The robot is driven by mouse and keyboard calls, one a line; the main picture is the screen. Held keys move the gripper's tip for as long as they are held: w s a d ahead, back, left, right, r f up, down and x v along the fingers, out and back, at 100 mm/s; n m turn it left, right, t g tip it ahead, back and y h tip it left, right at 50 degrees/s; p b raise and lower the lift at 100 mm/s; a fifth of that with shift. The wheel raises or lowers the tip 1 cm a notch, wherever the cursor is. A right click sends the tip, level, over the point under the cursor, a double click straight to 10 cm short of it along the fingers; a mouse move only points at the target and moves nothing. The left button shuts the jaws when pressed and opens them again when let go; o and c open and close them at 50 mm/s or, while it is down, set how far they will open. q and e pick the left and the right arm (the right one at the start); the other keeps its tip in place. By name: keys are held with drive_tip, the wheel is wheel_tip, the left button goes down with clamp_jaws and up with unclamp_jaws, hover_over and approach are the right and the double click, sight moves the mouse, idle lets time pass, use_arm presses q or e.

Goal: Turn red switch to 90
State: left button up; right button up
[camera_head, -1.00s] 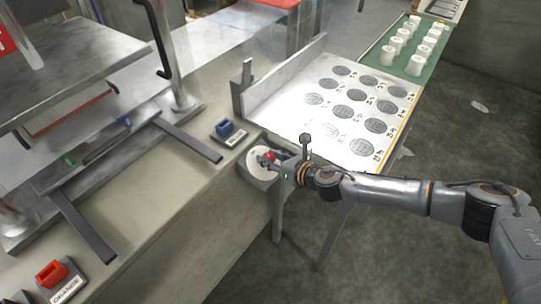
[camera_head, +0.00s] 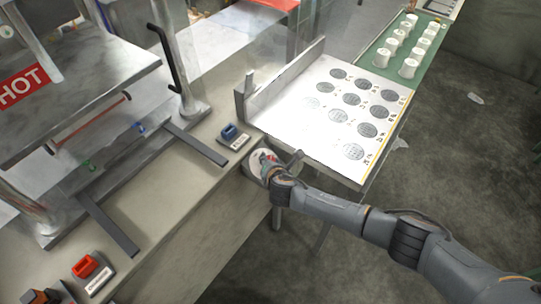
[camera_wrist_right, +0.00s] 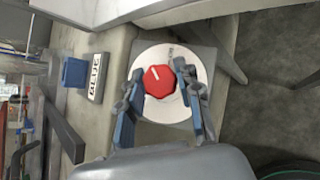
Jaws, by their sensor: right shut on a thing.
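The red switch (camera_wrist_right: 160,82) is a round knob with a white mark, on a round white dial (camera_wrist_right: 157,55) in the right wrist view. Its mark points up and slightly left in that view. The dial's lettering is too small to read. My left gripper is in neither current view.
A blue rocker switch (camera_head: 230,132) and a red rocker switch (camera_head: 86,267) sit on the counter (camera_head: 185,200). A press with a HOT sign (camera_head: 24,87) stands at left. A white table with grey discs (camera_head: 300,125) adjoins the dial. White cups (camera_head: 409,68) stand beyond.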

drive_tip(key=m+g+h+p, duration=0.1)
drive_tip(key=m+h, duration=0.1)
drive_tip(key=m, duration=0.1)
drive_tip(key=shift+a+r+m, duration=0.1)
drive_tip(key=shift+m, duration=0.3)
drive_tip(key=shift+m+g+h, duration=0.9)
drive_tip(key=shift+m, duration=0.8)
drive_tip(key=shift+p, duration=0.3)
drive_tip(key=o, duration=1.2)
drive_tip(key=shift+c, duration=0.2)
drive_tip(key=shift+s+a+r, duration=0.1)
drive_tip(key=shift+s+r, duration=0.15)
drive_tip(key=shift+r, duration=0.1)
drive_tip(key=v, duration=1.1)
